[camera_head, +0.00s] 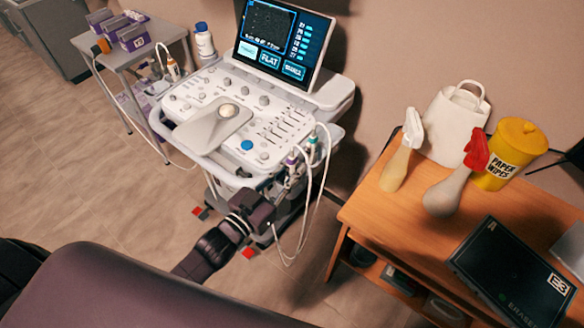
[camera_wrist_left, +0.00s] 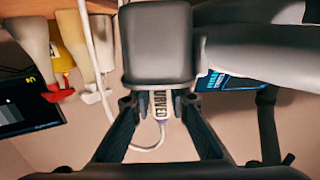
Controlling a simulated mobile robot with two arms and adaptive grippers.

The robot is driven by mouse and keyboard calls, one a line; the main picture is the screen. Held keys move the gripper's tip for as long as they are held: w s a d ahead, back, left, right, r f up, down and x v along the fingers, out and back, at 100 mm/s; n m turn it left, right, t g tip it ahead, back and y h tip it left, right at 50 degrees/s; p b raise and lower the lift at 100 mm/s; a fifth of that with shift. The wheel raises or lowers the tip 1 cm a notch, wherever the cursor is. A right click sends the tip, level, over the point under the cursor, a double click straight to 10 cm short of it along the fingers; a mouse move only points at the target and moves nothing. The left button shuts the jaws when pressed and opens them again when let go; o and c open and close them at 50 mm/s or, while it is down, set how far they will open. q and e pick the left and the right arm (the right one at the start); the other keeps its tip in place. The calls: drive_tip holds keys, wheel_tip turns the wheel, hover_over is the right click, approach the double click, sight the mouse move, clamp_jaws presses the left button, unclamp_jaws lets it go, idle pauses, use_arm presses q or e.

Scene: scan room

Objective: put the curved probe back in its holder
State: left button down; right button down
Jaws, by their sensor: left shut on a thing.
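My left gripper (camera_head: 281,192) is at the right side of the ultrasound cart. In the left wrist view its fingers (camera_wrist_left: 160,103) are shut on the handle of the curved probe (camera_wrist_left: 161,106), pale with a purple band and partly readable lettering. Its cable bends away from the purple end. A dark block (camera_wrist_left: 156,45) covers the probe's other end, so I cannot tell whether it sits in a holder. In the head view the purple-banded probe (camera_head: 291,159) is upright at the cart's right edge, beside a teal-banded probe (camera_head: 312,146). My right gripper is not in view.
The ultrasound cart (camera_head: 215,132) has a lit screen (camera_head: 281,42). An orange-banded probe (camera_head: 172,68) is at its left side. White cables (camera_head: 301,232) hang near my gripper. A wooden desk (camera_head: 385,222) with spray bottles stands right. A large purple surface (camera_head: 120,290) fills the lower left.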

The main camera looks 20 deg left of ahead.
use_arm(q)
drive_tip(key=shift+f, duration=0.1)
drive_tip(key=c, duration=1.8)
unclamp_jaws()
drive_tip(key=shift+o, duration=0.2)
drive_tip(key=shift+f, duration=0.1)
drive_tip(key=v, duration=1.2)
